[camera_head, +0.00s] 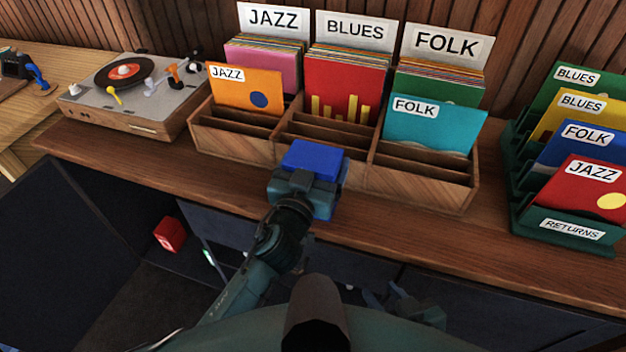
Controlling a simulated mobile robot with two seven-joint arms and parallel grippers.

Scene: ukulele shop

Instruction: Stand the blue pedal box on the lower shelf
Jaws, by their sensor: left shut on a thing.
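The blue pedal box (313,158) is in the jaws of my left gripper (308,184), which is shut on it. In the head view the box appears in front of the middle record bin, above the wooden counter's front part. The gripper hides the box's lower part, and I cannot tell its exact height over the counter. My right gripper (412,308) is dim and low, in front of the cabinet; its jaws are unclear. The lower shelf is under the counter in a dark open bay (125,270), mostly in shadow.
A red box (170,234) is in the bay. The open dark door (62,222) is at its left. On the wooden counter (130,163) stand a turntable (160,118), wooden record bins (420,180) and a green returns rack (540,240). The counter's front left is clear.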

